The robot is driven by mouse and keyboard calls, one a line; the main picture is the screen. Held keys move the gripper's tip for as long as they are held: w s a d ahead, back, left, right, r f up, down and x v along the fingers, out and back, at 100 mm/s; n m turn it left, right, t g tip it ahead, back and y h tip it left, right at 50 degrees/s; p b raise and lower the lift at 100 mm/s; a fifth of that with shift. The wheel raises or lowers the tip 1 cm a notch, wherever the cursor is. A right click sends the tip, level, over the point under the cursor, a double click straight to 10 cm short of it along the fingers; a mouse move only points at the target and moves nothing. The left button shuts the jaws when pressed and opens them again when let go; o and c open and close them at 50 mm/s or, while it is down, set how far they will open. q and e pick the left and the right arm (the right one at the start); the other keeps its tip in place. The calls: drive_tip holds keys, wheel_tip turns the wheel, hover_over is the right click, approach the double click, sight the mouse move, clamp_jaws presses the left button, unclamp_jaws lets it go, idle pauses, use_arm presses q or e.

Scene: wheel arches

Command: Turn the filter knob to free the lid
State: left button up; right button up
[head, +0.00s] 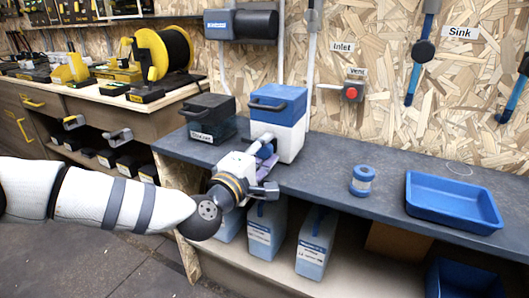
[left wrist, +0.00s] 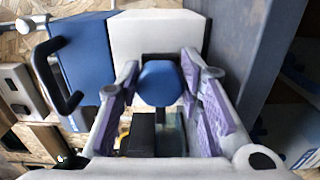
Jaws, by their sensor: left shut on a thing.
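The blue filter knob (left wrist: 160,84) sticks out of the white side. My left gripper (head: 264,150) is at the front of the box, its purple-padded fingers (left wrist: 163,90) on either side of the knob, shut on it. The knob is hidden by the gripper in the head view. My right gripper is not in view.
A black box (head: 209,118) with a handle stands just left of the filter. Blue jugs (head: 315,243) stand on the shelf below.

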use_arm(q)
drive_tip(key=shift+d+f, duration=0.1)
idle(0.4)
drive_tip(key=o, duration=1.2)
drive_tip(key=shift+s, duration=0.1)
